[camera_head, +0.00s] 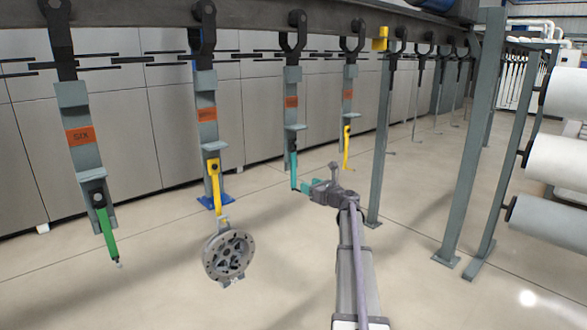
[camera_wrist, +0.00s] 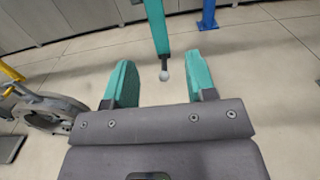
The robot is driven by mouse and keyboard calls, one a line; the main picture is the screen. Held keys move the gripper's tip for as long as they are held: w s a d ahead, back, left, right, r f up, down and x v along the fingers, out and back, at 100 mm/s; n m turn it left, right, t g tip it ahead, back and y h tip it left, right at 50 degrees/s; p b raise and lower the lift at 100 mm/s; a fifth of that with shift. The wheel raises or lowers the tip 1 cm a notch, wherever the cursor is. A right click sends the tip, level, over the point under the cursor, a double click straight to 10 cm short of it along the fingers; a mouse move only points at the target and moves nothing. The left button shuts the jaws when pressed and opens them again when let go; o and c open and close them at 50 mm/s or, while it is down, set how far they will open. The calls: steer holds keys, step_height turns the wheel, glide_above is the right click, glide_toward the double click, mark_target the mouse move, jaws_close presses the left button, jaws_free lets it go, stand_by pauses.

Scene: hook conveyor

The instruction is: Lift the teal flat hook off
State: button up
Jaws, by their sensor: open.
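The teal flat hook (camera_head: 293,168) hangs from a grey carrier on the overhead conveyor, in the middle of the head view. In the wrist view the teal hook (camera_wrist: 158,32) hangs down from the top edge, with a pale round tip at its lower end. My gripper (camera_head: 304,188) is at the hook's lower end, to its right in the head view. In the wrist view my gripper (camera_wrist: 162,88) is open, with its two teal fingers apart and nothing between them. The hook's tip shows beyond the fingertips, between their lines. The hook's upper end is out of the wrist view.
A yellow hook (camera_head: 214,184) with a round metal part (camera_head: 229,255) hangs left of the teal hook. A green hook (camera_head: 108,225) hangs farther left, and another yellow hook (camera_head: 346,150) to the right. Grey posts (camera_head: 471,150) and white rolls (camera_head: 560,160) stand at right.

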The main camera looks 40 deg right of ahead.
mark_target(294, 178)
steer(key=w, duration=0.8)
steer(key=shift+a, duration=0.35)
steer(key=shift+s, duration=0.15)
steer(key=shift+c, duration=0.5)
jaws_close()
